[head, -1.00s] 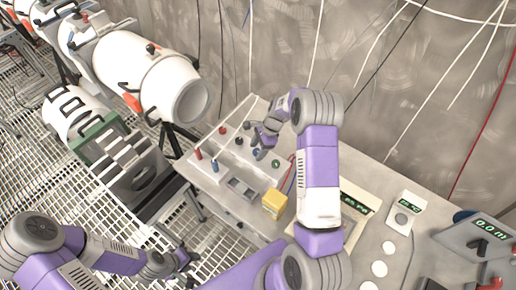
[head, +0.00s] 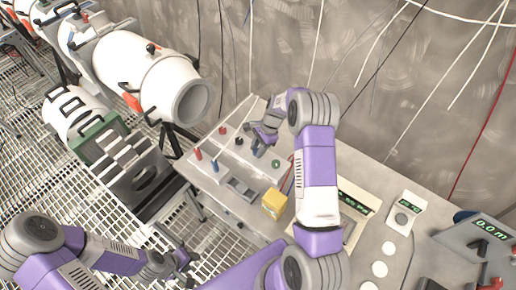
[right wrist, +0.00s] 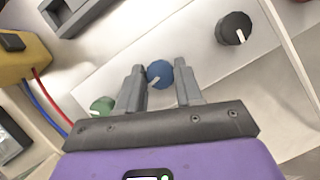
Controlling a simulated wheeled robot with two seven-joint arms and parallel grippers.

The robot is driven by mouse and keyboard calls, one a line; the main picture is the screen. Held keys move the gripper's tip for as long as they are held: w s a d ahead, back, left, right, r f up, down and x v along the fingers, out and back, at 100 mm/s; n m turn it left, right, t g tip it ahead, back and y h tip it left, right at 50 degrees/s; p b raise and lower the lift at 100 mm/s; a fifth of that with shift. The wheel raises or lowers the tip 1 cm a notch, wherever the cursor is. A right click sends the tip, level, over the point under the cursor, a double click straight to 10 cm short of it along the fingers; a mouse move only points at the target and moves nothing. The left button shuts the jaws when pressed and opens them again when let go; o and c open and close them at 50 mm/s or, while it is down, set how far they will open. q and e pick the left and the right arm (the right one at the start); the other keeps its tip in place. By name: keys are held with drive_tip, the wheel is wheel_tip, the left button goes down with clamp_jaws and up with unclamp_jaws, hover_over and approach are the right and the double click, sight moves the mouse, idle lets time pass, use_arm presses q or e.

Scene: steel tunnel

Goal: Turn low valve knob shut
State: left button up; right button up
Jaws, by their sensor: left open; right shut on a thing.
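A blue knob (right wrist: 160,74) with a white pointer line sits on a light grey panel (right wrist: 200,65). It lies between the two fingers of my right gripper (right wrist: 160,86), which is shut on it. The pointer line slants to the lower left in the right wrist view. In the head view my right gripper (head: 258,144) is low over the panel, and the blue knob is mostly hidden there. My left gripper (head: 184,262) is open and empty, away from the panel at the lower left.
A black knob (right wrist: 235,28) and a green knob (right wrist: 102,105) flank the blue one. A yellow box (head: 275,204) with red and blue leads stands near the panel's front. Red and blue posts (head: 198,154) rise at its left. A large white cylinder (head: 150,80) stands further left.

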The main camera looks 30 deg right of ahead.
drive_tip(key=n, duration=0.2)
drive_tip(key=n+g, duration=0.1)
drive_tip(key=n, duration=0.1)
drive_tip(key=shift+w+n+g+h, duration=0.2)
drive_tip(key=shift+n+g+h, duration=0.1)
drive_tip(key=n+g+b, duration=0.1)
drive_tip(key=n, duration=0.2)
drive_tip(key=shift+n+h, duration=0.3)
drive_tip(key=shift+n, duration=0.1)
drive_tip(key=n+g+h, duration=0.1)
drive_tip(key=n, duration=0.2)
drive_tip(key=shift+w+a, duration=0.1)
drive_tip(key=shift+a, duration=0.05)
drive_tip(key=shift+n+g+h+b, duration=0.35)
drive_tip(key=shift+n+h, duration=0.35)
drive_tip(key=shift+n, duration=1.5)
drive_tip(key=o, duration=1)
drive_tip(key=shift+o, duration=0.2)
drive_tip(key=v, duration=0.7)
drive_tip(key=shift+r+p, duration=0.3)
drive_tip(key=shift+p, duration=0.05)
